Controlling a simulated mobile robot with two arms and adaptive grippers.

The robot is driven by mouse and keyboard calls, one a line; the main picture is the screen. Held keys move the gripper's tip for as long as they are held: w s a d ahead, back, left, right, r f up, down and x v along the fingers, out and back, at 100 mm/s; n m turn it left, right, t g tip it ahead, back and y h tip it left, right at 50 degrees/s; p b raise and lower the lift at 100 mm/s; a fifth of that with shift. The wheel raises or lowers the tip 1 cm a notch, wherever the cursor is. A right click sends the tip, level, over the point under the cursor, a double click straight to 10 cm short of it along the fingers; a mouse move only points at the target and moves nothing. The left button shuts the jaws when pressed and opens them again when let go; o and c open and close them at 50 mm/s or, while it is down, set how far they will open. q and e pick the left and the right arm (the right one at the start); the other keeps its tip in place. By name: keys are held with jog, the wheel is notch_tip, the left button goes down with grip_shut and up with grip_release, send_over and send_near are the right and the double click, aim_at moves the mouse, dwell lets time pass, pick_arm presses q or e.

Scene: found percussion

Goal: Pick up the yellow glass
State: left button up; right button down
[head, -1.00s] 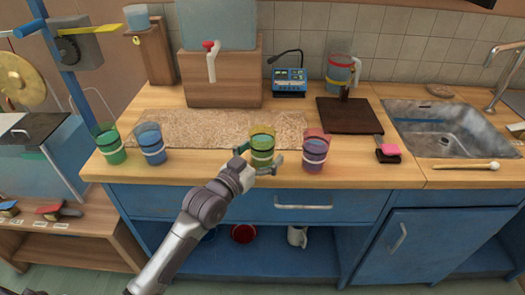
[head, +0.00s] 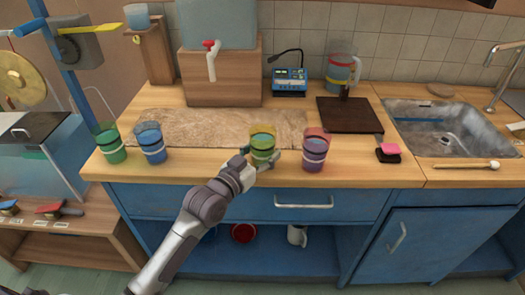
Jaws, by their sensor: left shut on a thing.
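My left gripper (head: 263,162) reaches in from below and is shut on the lower part of the yellow glass. Its fingers lie on both sides of the glass, and part of the glass is hidden behind the gripper. I cannot tell whether the base of the glass touches the counter. My right gripper is not in view.
A purple-red glass (head: 314,150) stands close on the right. A blue glass (head: 151,143) and a green glass (head: 110,146) stand to the left. Behind are a beige mat (head: 205,128), a dark board (head: 348,115) and the sink (head: 440,130). A mallet (head: 468,165) lies at the right.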

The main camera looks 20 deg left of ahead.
pick_arm(q)
jog(key=shift+r, duration=0.25)
notch_tip(320, 180, up, 9)
jog(key=p, duration=0.1)
jog(key=shift+r, duration=0.2)
dwell(0.5)
